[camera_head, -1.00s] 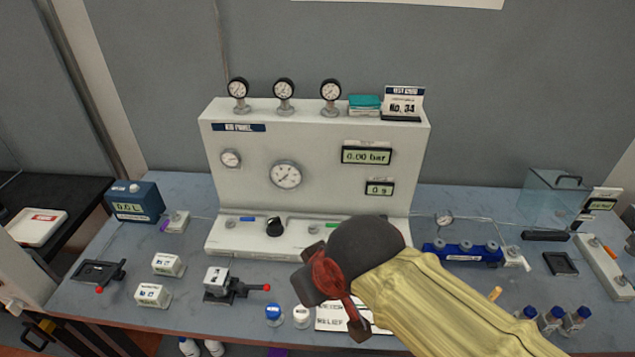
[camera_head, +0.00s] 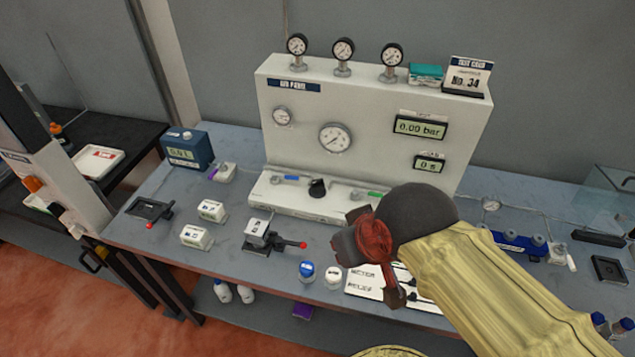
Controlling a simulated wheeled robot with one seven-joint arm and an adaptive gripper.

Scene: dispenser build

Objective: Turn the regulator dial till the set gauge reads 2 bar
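The black regulator dial (camera_head: 317,188) sits on the ledge at the foot of the white panel (camera_head: 375,105), between a blue-handled and a green-handled valve. A large round gauge (camera_head: 335,137) and a smaller gauge (camera_head: 282,116) are on the panel face; their needles and labels are too small to read. A display (camera_head: 420,127) on the panel reads 0.00 bar. My gripper (camera_head: 362,258), dark with red parts, hangs over the table in front of the panel, right of and nearer than the dial, apart from it. Its fingertips are partly hidden, so its opening is unclear.
Three small gauges (camera_head: 343,50) stand on the panel's top. A clamp with a red-tipped lever (camera_head: 268,238), white blocks (camera_head: 211,211) and blue-capped and white-capped jars (camera_head: 307,270) stand on the table (camera_head: 180,258) in front. A blue manifold (camera_head: 515,241) is at right.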

